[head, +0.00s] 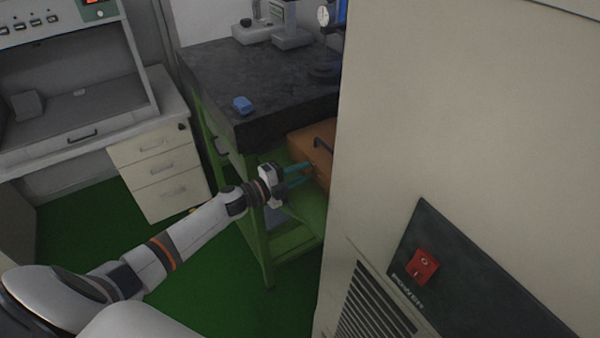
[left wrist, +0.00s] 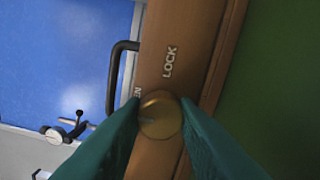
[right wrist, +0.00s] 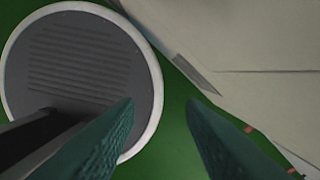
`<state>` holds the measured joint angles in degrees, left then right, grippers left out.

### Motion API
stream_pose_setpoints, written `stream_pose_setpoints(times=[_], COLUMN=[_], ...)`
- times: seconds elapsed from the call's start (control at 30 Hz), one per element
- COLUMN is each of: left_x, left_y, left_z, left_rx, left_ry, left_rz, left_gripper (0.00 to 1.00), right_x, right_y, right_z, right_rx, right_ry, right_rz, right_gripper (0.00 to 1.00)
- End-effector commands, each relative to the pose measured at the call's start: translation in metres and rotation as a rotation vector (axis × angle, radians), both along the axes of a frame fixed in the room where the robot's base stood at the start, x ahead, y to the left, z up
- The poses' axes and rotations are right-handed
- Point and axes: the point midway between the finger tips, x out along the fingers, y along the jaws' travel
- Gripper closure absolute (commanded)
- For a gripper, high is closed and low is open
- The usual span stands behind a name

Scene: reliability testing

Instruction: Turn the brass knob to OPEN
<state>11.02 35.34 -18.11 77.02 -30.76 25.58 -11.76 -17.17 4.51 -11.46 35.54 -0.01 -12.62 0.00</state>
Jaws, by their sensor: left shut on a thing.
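The brass knob (left wrist: 160,115) is a round disc on the side of a brown case. It sits between the two teal fingers of my left gripper (left wrist: 162,108) in the left wrist view, and the fingers are shut on it. The word LOCK is printed beside the knob, and the end of another word, "EN", shows by the left finger. In the head view my left gripper (head: 300,174) reaches the orange-brown case (head: 318,142), and the knob is hidden there. My right gripper (right wrist: 162,105) shows in the right wrist view with its fingers apart and nothing between them.
A large beige cabinet (head: 440,130) with a red power switch (head: 422,265) stands close on the right. Green floor is clear on the left.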

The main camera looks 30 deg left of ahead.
Motion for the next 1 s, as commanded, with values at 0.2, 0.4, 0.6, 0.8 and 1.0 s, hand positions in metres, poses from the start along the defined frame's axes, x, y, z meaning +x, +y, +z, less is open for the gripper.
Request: stream_pose_setpoints(times=[0.2, 0.4, 0.6, 0.8, 1.0], left_x=[0.000, 0.000, -0.015, -0.051, -0.084], left_y=[0.000, 0.000, 0.009, 0.030, 0.049], left_z=[0.000, 0.000, -0.003, -0.005, -0.004], left_rx=[0.000, 0.000, 0.002, 0.003, 0.001], left_ry=[0.000, 0.000, 0.003, 0.004, 0.004], left_rz=[0.001, 0.000, 0.001, 0.000, 0.000], left_gripper=[0.51, 0.51, 0.51, 0.51, 0.51], right_x=[0.000, 0.000, 0.000, 0.000, 0.000], right_y=[0.000, 0.000, 0.000, -0.001, -0.001], right_z=[0.000, 0.000, -0.005, -0.016, -0.025], right_rx=[0.000, 0.000, 0.000, -0.001, -0.001], right_ry=[0.000, 0.000, 0.000, 0.000, 0.001], right_rz=[0.000, 0.000, 0.000, 0.000, 0.000], right_gripper=[0.64, 0.64, 0.64, 0.64, 0.64])
